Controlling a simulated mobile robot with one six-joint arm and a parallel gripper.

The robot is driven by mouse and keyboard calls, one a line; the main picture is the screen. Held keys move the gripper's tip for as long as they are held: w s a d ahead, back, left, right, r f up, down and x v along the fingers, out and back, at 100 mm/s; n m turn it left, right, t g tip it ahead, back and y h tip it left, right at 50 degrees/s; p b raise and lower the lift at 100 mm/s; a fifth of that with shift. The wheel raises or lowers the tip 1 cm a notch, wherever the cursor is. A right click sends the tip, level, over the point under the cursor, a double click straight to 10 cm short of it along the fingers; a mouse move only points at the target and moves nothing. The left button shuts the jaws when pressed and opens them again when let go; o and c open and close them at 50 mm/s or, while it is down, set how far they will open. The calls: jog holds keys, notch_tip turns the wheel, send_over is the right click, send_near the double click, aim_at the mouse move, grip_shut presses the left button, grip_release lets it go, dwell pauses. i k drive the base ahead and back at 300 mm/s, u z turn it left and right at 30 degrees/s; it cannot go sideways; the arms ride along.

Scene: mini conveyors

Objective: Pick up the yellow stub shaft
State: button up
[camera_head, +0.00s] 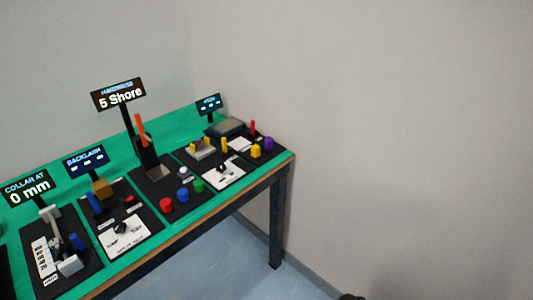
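Several small yellow pieces stand toward the right end of the green-topped table, and I cannot tell for certain which is the stub shaft. One is a slim upright yellow piece (224,145). Another is a shorter, thicker yellow piece (255,151) beside a purple piece (268,143). A third yellow bit (195,142) is on a pale block farther left. My gripper is not recognisable in view; only a small dark shape shows at the bottom edge, too little to identify.
The green table (180,122) carries several black station boards. A sign reading "5 Shore" (119,95) stands on a tall post. Red (166,204), blue (183,195) and green (198,185) pieces stand near the front edge. Floor right of the table is clear; walls stand behind.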

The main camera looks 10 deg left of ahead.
aim_at(255, 152)
jog(key=z, duration=0.05)
jog(key=k, duration=1.15)
jog(key=u, duration=1.6)
jog(key=i, duration=1.05)
jog(key=z, duration=0.1)
